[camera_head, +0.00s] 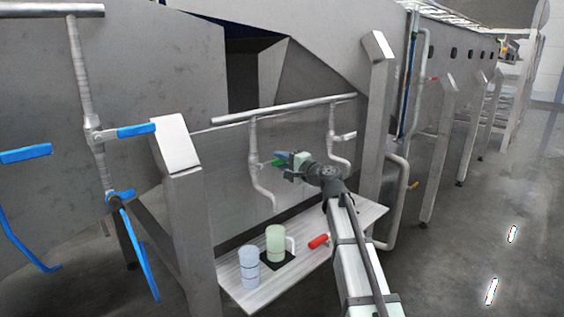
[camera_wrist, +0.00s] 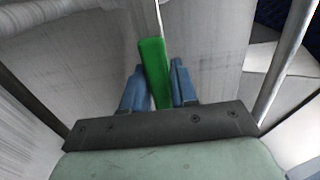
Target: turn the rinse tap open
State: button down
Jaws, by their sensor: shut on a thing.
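The tap with the green lever handle (camera_head: 276,163) sits on a vertical pipe (camera_head: 254,150) that hangs from the horizontal rail in front of the grey metal panel. My gripper (camera_head: 287,164) has come to the lever from the right. In the wrist view the green lever (camera_wrist: 152,62) lies between the two blue fingers of my gripper (camera_wrist: 157,68), which are shut on it. The lever points away from the palm, and its thin grey stem shows beyond it. In the head view the gripper hides part of the lever.
A second pipe with a pale lever (camera_head: 346,136) stands right of my gripper. Below is a shelf (camera_head: 345,222) with a blue-white cup (camera_head: 249,268), a green mug (camera_head: 275,243) and a red-handled tool (camera_head: 318,241). Blue-handled valves (camera_head: 136,130) are at the left.

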aim_at(270, 162)
jog(key=shift+r, duration=0.15)
jog(key=r+n, duration=0.1)
jog(key=n, duration=0.1)
jog(key=shift+s+a+r+n, duration=0.1)
jog(key=shift+r+n, duration=0.3)
jog(key=n, duration=0.1)
jog(key=r+n, duration=0.2)
jog(key=shift+s+a+r+n, duration=0.2)
jog(key=shift+s+a+n, duration=0.1)
jog(key=shift+s+a, duration=0.05)
jog(key=r+n, duration=0.1)
jog(key=s+a+n, duration=0.1)
jog(key=n, duration=0.1)
jog(key=shift+s+a+r+n, duration=0.1)
jog(key=shift+r+n, duration=0.2)
jog(key=shift+r, duration=0.1)
jog(key=shift+s+a+r+n, duration=0.35)
jog(key=shift+s+a+n, duration=0.05)
jog(key=shift+n, duration=0.5)
jog(key=shift+s+a+r+n, duration=0.3)
jog(key=shift+s+a+n, duration=0.05)
jog(key=shift+n, duration=0.55)
jog(key=c, duration=1)
grip_release()
jog(key=shift+o, duration=0.2)
